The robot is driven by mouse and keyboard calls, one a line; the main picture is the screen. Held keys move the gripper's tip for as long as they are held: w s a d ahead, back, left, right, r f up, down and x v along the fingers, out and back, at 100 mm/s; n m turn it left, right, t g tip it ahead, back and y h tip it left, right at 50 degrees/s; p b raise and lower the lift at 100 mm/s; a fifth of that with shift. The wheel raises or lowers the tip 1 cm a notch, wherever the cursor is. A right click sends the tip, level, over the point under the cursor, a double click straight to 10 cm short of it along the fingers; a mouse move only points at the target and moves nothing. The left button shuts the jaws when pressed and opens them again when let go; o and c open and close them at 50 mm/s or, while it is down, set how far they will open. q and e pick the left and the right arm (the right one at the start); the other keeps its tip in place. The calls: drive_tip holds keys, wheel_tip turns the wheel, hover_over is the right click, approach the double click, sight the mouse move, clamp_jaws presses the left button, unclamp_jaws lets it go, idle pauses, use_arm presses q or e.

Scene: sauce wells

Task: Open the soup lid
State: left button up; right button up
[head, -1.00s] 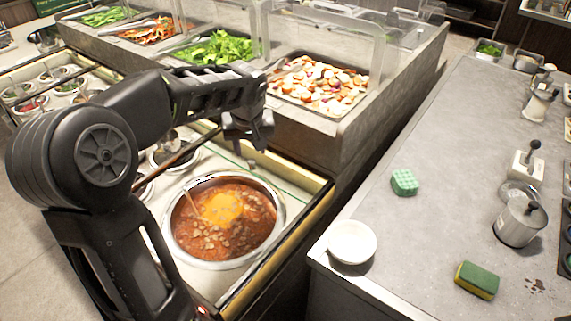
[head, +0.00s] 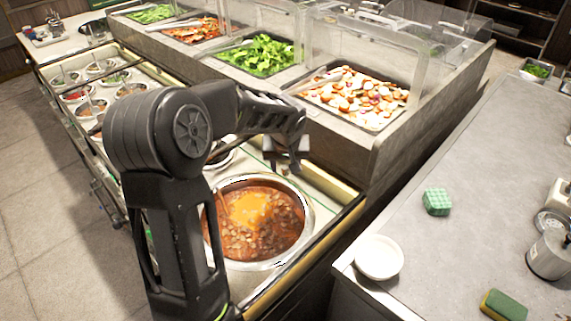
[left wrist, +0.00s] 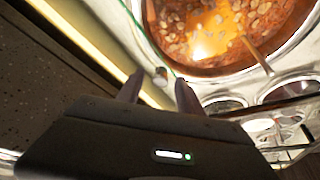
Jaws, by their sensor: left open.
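The soup pot (head: 310,233) is a round metal well of red-brown soup (head: 275,228), with a bright orange patch. It also shows at the top of the left wrist view (left wrist: 143,35). No opaque lid covers the soup; I cannot tell whether a clear one lies over it. A thin greenish edge (left wrist: 146,43) and a small pale knob (left wrist: 160,76) show beside the pot in the left wrist view. My left gripper (head: 288,165) is open above the pot's far rim. Its fingertips (left wrist: 157,84) are apart on either side of the knob. My right gripper is not visible.
Smaller sauce wells (left wrist: 288,90) line the counter beside the pot. A raised salad bar with a clear guard (head: 365,45) stands behind. On the right grey counter (head: 460,245) are a white bowl (head: 379,258), a green sponge (head: 437,202) and a metal container (head: 550,257).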

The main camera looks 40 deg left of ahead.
use_arm(q)
drive_tip(key=shift+a+f, duration=0.1)
drive_tip(key=shift+f, duration=0.2)
clamp_jaws()
drive_tip(key=shift+w, duration=0.1)
idle(1.2)
